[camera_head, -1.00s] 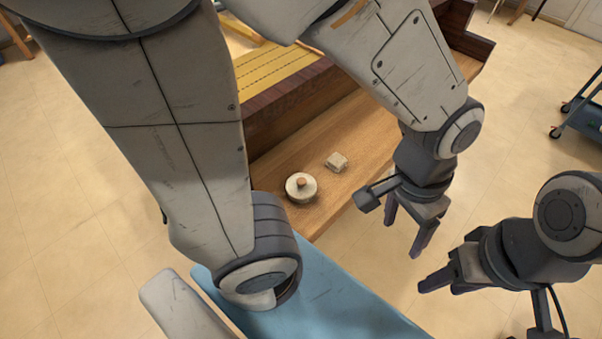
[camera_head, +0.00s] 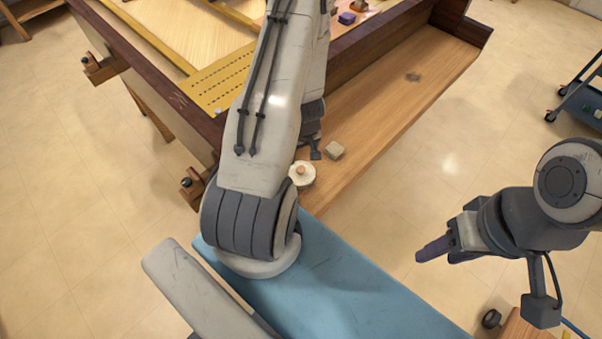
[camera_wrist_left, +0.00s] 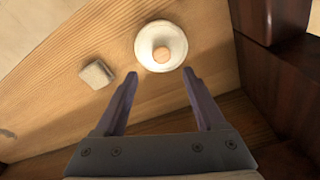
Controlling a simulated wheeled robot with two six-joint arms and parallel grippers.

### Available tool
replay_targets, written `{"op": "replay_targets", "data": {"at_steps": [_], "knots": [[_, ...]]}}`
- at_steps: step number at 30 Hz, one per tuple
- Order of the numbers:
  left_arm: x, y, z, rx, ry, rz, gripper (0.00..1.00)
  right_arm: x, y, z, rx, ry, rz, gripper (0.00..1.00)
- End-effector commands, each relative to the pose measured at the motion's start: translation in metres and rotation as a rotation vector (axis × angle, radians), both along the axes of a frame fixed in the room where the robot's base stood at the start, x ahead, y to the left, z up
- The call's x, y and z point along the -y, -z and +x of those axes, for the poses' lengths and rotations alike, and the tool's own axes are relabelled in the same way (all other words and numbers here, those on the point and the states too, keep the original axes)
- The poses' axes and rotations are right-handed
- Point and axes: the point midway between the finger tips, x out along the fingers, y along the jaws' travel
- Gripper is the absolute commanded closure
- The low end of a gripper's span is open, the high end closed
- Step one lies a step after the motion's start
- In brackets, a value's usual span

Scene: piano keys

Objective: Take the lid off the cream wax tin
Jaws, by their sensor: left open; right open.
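The cream wax tin (camera_head: 302,176) stands on the wooden shelf, a round pale tin with a lid and a light wooden knob (camera_head: 300,170). In the head view its left part is hidden behind my left arm. In the left wrist view the tin (camera_wrist_left: 148,58) is seen from above with its knob (camera_wrist_left: 161,54), just beyond my left fingertips. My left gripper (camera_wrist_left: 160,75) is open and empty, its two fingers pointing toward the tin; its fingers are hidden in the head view. My right gripper (camera_head: 440,252) is off to the right over the floor, open and empty.
A small pale block (camera_head: 334,150) lies on the shelf near the tin; it also shows in the left wrist view (camera_wrist_left: 97,74). A dark wooden wall (camera_head: 400,35) runs behind the shelf (camera_head: 385,118). A small greyish thing (camera_head: 412,77) lies farther along. The shelf between is clear.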

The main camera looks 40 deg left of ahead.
Motion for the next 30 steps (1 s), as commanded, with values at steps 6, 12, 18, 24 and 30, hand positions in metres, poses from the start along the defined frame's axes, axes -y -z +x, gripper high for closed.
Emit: {"op": "replay_targets", "data": {"at_steps": [6,12,18,24,30], "knots": [[-0.002,0.023,0.001,0.001,0.002,0.0,0.28,0.0,0.012,0.0,0.0,-0.001,0.0,0.5],[-0.002,0.048,-0.003,-0.003,0.004,-0.002,0.28,0.0,0.02,0.0,0.0,-0.001,0.0,0.5],[-0.005,0.069,-0.002,0.0,0.003,-0.002,0.28,0.0,0.018,0.0,0.0,-0.001,0.0,0.5],[-0.005,0.072,-0.001,0.001,0.003,-0.001,0.28,0.0,0.018,0.0,0.0,-0.001,0.0,0.5],[-0.005,0.072,-0.001,0.001,0.003,-0.001,0.74,0.0,0.018,0.0,0.0,-0.001,0.0,0.5]]}}
